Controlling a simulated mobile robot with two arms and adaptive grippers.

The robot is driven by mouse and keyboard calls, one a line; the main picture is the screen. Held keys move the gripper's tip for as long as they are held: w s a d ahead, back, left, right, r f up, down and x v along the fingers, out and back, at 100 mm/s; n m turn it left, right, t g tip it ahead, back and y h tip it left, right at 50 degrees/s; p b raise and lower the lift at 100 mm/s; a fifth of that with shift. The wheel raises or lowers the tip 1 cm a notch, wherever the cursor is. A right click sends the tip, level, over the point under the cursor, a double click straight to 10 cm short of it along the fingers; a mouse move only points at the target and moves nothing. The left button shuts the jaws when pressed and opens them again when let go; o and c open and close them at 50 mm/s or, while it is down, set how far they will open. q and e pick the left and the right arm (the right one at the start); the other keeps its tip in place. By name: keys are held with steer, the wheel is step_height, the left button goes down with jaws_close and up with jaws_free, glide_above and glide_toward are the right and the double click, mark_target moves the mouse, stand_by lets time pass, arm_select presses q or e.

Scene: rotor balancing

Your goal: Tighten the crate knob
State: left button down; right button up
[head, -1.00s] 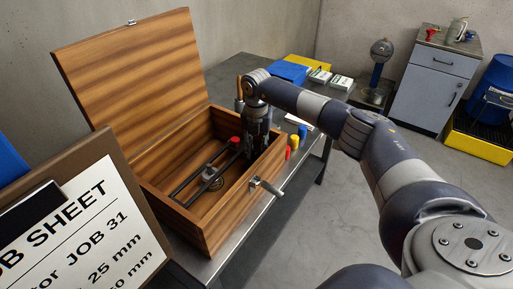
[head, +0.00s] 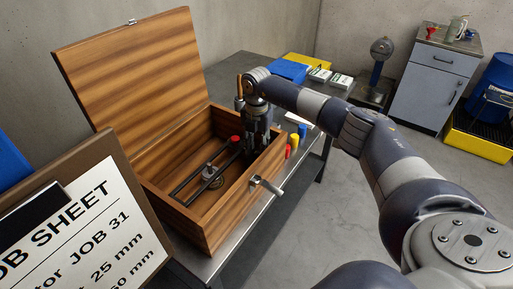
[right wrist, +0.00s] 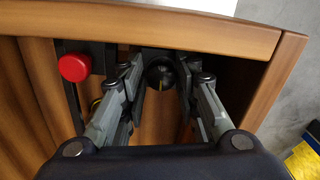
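The open wooden crate (head: 201,229) stands on the metal bench with its lid up at the back. A red knob (head: 235,139) shows inside it, left of my right gripper (head: 255,155); it also shows in the right wrist view (right wrist: 74,67). My right gripper (right wrist: 161,88) points down into the crate's right end. In the right wrist view its fingers are apart, one on each side of a dark round knob (right wrist: 160,72) near the crate wall. Small gaps seem to show beside it. My left gripper is out of view.
A job sheet board (head: 90,235) fills the near left. A metal latch (head: 265,184) juts from the crate's front. Red, yellow and blue cylinders (head: 294,145) stand right of the crate. Dark rods (head: 188,180) lie inside. Open floor lies to the right.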

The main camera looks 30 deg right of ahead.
mark_target(257, 150)
steer(key=shift+o, duration=0.8)
step_height(257, 150, up, 12)
steer(key=shift+f, duration=0.1)
stand_by(0.4)
